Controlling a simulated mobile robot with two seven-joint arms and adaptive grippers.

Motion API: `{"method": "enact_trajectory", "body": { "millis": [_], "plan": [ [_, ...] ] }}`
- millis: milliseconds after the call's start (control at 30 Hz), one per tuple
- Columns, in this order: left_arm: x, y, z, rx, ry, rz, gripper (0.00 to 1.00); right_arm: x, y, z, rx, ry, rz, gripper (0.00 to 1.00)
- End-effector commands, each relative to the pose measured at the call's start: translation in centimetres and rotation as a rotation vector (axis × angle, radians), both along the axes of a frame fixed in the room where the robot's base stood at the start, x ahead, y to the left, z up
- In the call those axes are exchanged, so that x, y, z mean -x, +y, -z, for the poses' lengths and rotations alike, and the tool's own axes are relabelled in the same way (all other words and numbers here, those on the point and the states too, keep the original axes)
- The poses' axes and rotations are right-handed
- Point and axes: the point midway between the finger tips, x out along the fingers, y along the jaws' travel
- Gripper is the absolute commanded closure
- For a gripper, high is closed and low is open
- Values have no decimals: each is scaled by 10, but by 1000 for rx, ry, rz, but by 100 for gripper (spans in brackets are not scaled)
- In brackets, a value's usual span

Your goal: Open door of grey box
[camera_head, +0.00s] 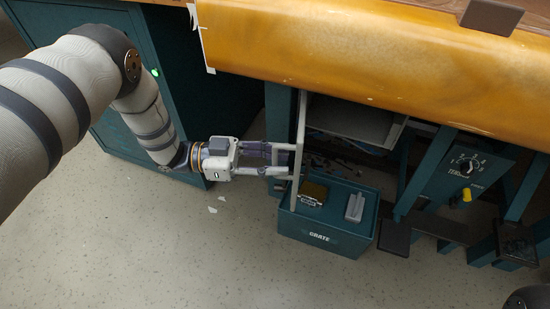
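The grey box (352,119) sits under the yellow-covered bench, with part of its inside showing. Its door (300,125) appears as a thin pale panel, seen nearly edge-on at the box's left side and standing out from it. My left gripper (284,158) comes in from the left and is at the door's outer face. Pale bars, perhaps a handle, show at its fingers. I cannot tell whether the fingers are closed on them. My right gripper is not in view.
A teal crate (328,239) stands on the floor below the door, with a yellow-and-black item (313,193) and a grey item (355,207) on it. A teal control panel with a dial (468,166) stands to the right. Floor (190,250) at the left front is mostly clear.

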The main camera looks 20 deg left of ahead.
Motion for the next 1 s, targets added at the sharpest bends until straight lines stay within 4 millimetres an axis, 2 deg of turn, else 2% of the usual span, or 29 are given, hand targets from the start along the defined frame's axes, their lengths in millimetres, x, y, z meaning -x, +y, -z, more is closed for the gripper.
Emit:
{"method": "enact_trajectory", "body": {
  "millis": [133,233,500,633,767,1000],
  "plan": [
    [0,1,-1,1,-1,-1,70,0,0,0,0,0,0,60],
    [3,11,0,-2,-2,-2,70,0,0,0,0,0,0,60],
    [30,77,0,-3,-1,-3,70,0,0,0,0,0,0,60],
    [39,100,0,-1,-1,-2,70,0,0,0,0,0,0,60],
    [43,111,0,0,-1,0,70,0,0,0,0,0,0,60],
    [44,112,0,0,0,0,70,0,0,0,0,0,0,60]
  ]
}}
